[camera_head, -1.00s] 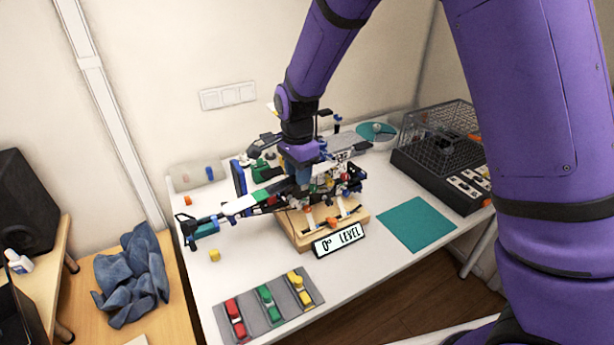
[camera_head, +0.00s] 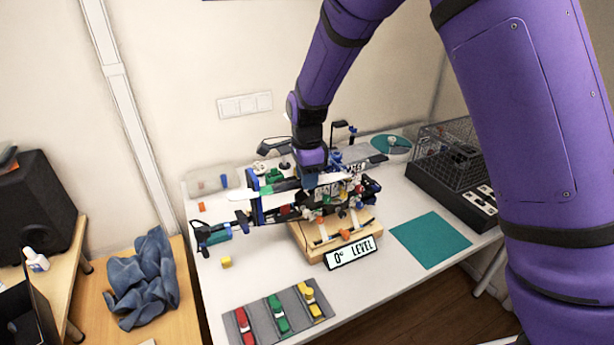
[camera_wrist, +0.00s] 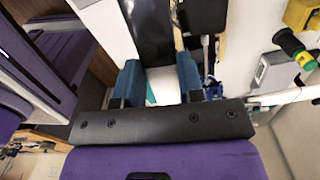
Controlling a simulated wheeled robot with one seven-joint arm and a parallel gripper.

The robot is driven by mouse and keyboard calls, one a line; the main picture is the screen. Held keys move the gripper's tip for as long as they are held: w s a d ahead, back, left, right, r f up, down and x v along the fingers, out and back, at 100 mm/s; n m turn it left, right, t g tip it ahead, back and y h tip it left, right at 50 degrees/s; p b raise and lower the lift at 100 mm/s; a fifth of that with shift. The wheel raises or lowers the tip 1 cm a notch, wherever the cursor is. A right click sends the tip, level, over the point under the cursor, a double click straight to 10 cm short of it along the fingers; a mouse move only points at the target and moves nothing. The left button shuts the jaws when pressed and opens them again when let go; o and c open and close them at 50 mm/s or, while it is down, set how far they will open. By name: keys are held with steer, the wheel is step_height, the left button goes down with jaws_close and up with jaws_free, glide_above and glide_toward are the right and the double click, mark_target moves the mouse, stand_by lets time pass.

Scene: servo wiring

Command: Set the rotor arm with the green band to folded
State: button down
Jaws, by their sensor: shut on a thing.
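The rotorcraft model (camera_head: 335,205) stands on a wooden stand (camera_head: 312,240) on the white table. My gripper (camera_head: 310,185) is over the hub, at the inner end of this arm, and partly hides the hub. In the wrist view, the blue-padded jaws of my gripper (camera_wrist: 162,88) are shut around a dark and white bar; its green band is not clear there.
A "0° LEVEL" sign (camera_head: 353,251) stands at the front of the stand. A grey tray (camera_head: 277,316) with red, green and yellow parts lies at the front left. A teal mat (camera_head: 430,239) lies clear to the right. A black wire cage (camera_head: 450,155) stands behind it.

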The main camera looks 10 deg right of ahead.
steer(key=c, duration=0.7)
jaws_free()
steer(key=shift+d+r, duration=0.1)
steer(key=shift+r, duration=5.3)
